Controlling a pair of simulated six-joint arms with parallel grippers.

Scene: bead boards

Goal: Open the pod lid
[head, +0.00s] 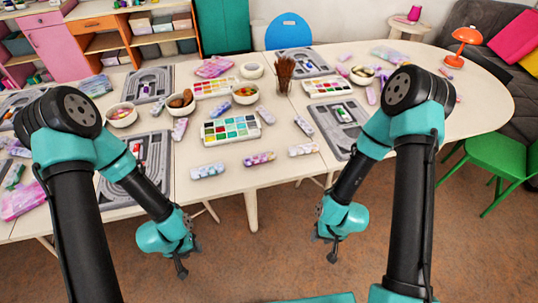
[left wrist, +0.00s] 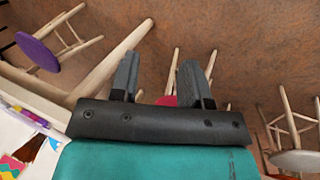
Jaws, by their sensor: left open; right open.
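No item can be singled out for certain as the pod with its lid. Several small oblong, marbled cases lie on the white table (head: 232,184), such as a pale one (head: 208,171) near the front edge, a purple-white one (head: 258,159) and another (head: 303,150); they look closed, but lids are too small to make out. My left gripper (head: 181,266) hangs in front of the table over the floor, apart from everything. Its two fingers stand apart and empty in the left wrist view (left wrist: 158,82). My right gripper (head: 332,254) also hangs in front of the table, open and empty.
A paint palette (head: 231,130), several bowls such as one with brown items (head: 181,103), a brush cup (head: 284,88) and grey trays (head: 346,127) crowd the table. An orange lamp (head: 462,45) stands at the right. Stools (left wrist: 39,53) show below. Floor between my grippers is clear.

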